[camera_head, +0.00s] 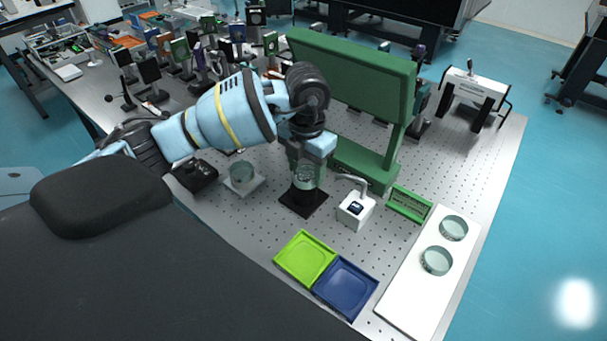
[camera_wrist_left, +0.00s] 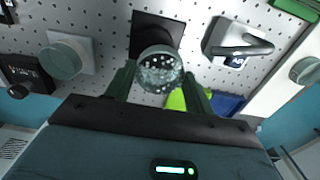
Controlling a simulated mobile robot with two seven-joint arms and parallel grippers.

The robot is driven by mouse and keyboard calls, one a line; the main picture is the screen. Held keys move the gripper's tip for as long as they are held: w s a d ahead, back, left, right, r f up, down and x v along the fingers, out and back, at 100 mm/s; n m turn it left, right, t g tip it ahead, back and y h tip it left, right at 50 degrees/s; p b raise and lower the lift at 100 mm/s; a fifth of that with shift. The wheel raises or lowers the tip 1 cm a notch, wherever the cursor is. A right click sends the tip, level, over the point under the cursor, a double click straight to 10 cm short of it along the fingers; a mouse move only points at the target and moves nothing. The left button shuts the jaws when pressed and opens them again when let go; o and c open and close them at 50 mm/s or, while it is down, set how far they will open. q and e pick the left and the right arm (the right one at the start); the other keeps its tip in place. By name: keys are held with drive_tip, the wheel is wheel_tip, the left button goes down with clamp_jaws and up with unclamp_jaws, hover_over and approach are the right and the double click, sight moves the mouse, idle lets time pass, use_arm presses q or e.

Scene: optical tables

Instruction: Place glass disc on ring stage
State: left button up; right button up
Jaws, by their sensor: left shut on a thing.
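My left gripper (camera_head: 306,172) points down over the table and is shut on a clear glass disc (camera_head: 307,178). The disc also shows between the two fingers in the left wrist view (camera_wrist_left: 160,70), with speckles seen on or through it. A dark stage with a square black base (camera_head: 290,198) stands right below the disc. In the left wrist view its black base (camera_wrist_left: 145,20) shows behind the disc, which covers part of it. Whether the disc touches the stage top I cannot tell. My right gripper is not in view.
A white-based holder with a glass disc (camera_head: 242,175) stands left of the stage, and a small white device with a bent arm (camera_head: 355,208) right. Green (camera_head: 304,257) and blue (camera_head: 345,286) trays lie in front. A white board (camera_head: 410,296) carries two glass discs. A green panel (camera_head: 350,70) stands behind.

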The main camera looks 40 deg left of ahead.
sight(304, 169)
use_arm(q)
drive_tip(key=shift+w+a, duration=0.1)
drive_tip(key=shift+a, duration=0.05)
drive_tip(key=shift+w+a+f, duration=0.15)
drive_tip(key=shift+a+f, duration=0.05)
drive_tip(key=shift+f, duration=0.7)
drive_tip(key=shift+w+a+f, duration=0.1)
drive_tip(key=shift+a+f, duration=0.1)
drive_tip(key=shift+f, duration=0.7)
drive_tip(key=shift+f, duration=0.2)
drive_tip(key=o, duration=1.1)
drive_tip(key=shift+c, duration=0.2)
drive_tip(key=shift+r, duration=0.15)
wheel_tip(304, 169, up, 12)
drive_tip(key=shift+r, duration=0.1)
